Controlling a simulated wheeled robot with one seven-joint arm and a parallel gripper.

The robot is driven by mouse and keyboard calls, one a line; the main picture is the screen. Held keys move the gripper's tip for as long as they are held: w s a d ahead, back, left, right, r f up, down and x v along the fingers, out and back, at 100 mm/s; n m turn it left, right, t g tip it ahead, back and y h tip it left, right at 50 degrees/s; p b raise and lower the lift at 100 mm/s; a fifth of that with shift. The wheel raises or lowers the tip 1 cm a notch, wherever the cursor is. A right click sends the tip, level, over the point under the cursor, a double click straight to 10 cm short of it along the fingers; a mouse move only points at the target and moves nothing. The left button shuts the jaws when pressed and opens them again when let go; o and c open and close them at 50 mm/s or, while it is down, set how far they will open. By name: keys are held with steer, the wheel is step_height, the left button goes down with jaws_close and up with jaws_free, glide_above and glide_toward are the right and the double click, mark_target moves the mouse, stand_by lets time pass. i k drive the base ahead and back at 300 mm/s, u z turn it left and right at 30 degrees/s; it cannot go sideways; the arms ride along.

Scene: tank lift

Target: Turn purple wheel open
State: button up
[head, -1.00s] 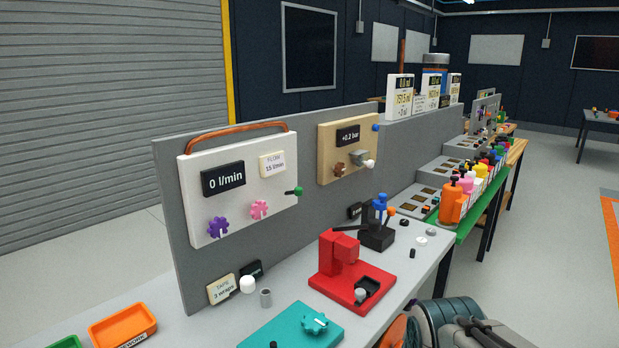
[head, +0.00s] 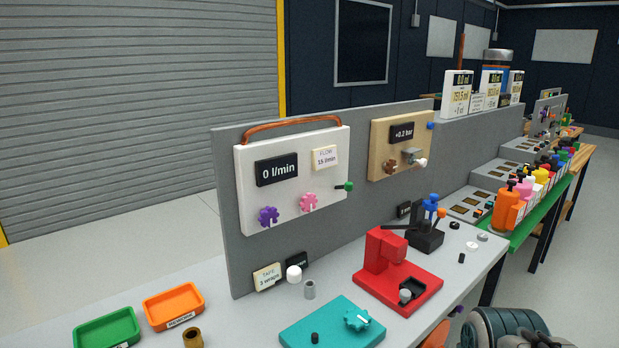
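The purple wheel (head: 268,216) is a small lobed knob at the lower left of a white panel (head: 250,170). The panel is fixed to a grey upright board. A pink wheel (head: 308,202) sits to its right. Above them a black display (head: 277,171) reads 0 l/min, and a card (head: 324,158) reads FLOW 15 l/min. A copper pipe (head: 290,129) arches over the panel, and a green-tipped lever (head: 345,187) sticks out at its right edge. My gripper is not in view; only part of my own body shows at the bottom right.
On the bench below stand a green tray (head: 107,328), an orange tray (head: 174,305), a white-capped item (head: 294,274), a grey cylinder (head: 309,289), a teal block (head: 333,327) and a red stand (head: 397,270). The space in front of the panel looks clear.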

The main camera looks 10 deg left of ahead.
mark_target(268, 217)
steer(key=u, duration=0.35)
steer(key=k, duration=1.1)
steer(key=u, duration=1.45)
steer(key=i, duration=1)
steer(key=z, duration=0.85)
